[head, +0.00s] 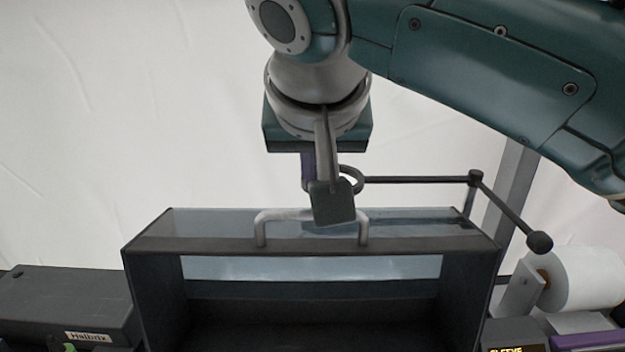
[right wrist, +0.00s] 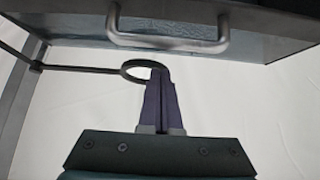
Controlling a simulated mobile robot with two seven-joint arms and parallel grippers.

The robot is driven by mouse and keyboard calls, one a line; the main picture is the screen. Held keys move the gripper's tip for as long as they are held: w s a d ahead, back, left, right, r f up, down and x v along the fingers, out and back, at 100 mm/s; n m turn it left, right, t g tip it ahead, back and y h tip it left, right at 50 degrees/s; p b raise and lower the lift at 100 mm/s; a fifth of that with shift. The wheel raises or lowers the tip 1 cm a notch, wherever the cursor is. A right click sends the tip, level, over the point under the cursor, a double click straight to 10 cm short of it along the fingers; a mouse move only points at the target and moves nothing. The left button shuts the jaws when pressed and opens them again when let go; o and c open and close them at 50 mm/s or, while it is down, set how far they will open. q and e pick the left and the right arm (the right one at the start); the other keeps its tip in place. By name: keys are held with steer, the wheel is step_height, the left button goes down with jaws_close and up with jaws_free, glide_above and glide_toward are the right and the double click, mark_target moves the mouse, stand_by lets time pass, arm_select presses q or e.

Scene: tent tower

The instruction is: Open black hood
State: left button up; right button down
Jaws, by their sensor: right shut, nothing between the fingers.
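The black hood (head: 215,247) is a dark box with clear panels in its top and an open-looking front. How far it is raised, I cannot tell. A silver bar handle (head: 262,228) stands on its upper front edge. In the right wrist view the handle (right wrist: 168,43) is whole and no finger is around it. My right gripper (head: 308,178) hangs above the hood, pointing down; its lower end is partly hidden by a grey square part in the head view. In the right wrist view its purple fingers (right wrist: 160,78) are together and empty, apart from the handle. My left gripper is out of view.
A black ring (right wrist: 138,72) on a thin rod lies right beside my right fingertips; contact cannot be told. The rod (head: 420,180) runs to a jointed stand at right. A white roll (head: 585,280) sits right of the hood, a dark case (head: 65,300) left.

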steer(key=shift+s+f+p, duration=0.4)
steer(key=shift+s+p, duration=0.4)
steer(key=shift+p, duration=0.2)
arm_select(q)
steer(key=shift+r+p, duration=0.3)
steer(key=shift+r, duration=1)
arm_select(e)
steer(key=shift+s+f, duration=0.2)
steer(key=shift+s, duration=0.6)
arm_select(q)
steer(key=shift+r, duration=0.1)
